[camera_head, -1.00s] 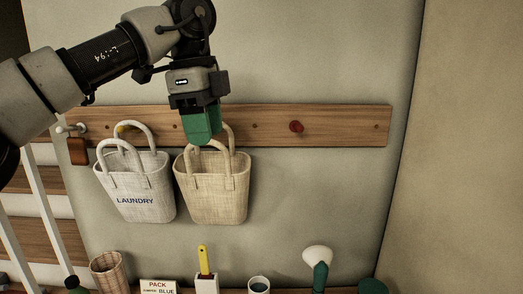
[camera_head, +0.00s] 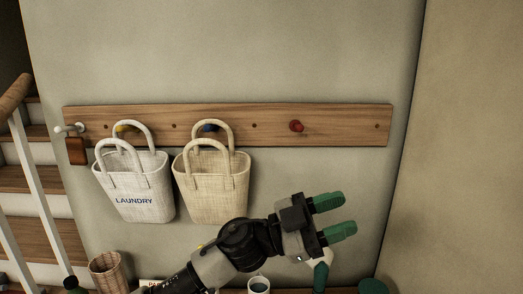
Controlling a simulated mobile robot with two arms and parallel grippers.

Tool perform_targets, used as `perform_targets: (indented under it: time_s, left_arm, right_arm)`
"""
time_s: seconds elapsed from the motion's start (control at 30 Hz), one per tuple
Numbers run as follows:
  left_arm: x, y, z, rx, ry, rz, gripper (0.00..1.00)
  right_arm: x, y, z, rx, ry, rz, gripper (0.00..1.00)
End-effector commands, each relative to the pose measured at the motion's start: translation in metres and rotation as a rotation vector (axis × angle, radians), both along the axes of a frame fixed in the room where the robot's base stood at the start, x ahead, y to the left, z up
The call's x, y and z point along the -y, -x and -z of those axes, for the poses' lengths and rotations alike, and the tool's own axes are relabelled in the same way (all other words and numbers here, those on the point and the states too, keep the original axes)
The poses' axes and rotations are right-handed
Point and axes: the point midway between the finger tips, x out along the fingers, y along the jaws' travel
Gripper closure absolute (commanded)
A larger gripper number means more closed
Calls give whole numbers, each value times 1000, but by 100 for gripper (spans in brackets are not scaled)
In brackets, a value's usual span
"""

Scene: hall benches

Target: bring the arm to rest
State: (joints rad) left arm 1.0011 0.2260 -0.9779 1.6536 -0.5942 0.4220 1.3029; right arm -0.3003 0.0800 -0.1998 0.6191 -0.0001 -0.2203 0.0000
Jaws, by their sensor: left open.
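My left gripper (camera_head: 337,217) is low in the head view, right of the two bags. Its two green fingers point right and are apart, with nothing between them. A tan woven bag (camera_head: 212,190) hangs by its handle at the blue peg (camera_head: 209,127) on the wooden rail (camera_head: 345,124). A white bag marked LAUNDRY (camera_head: 135,188) hangs to its left, at the yellow peg (camera_head: 124,129). The gripper is apart from both bags. My right gripper is not in view.
A red peg (camera_head: 296,126) on the rail is bare. Below stand a wicker cup (camera_head: 107,272), a white cup (camera_head: 259,285) and a brush (camera_head: 321,275) partly behind my gripper. Stairs with a railing (camera_head: 38,190) are at the left.

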Motion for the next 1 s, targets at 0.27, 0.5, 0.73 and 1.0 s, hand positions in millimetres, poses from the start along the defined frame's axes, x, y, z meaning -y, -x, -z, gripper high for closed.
perform_targets:
  time_s: [0.27,0.5,0.73,1.0]
  left_arm:
    - [-75,-37,56,-344,247,-550,55]
    - [-165,-32,167,-709,109,-1021,55]
    - [-247,42,284,-1073,-280,-1311,55]
    - [-299,146,350,-1343,-709,-1365,55]
  right_arm:
    - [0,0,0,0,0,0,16]
    - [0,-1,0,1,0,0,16]
    - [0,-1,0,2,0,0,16]
    - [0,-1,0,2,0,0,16]
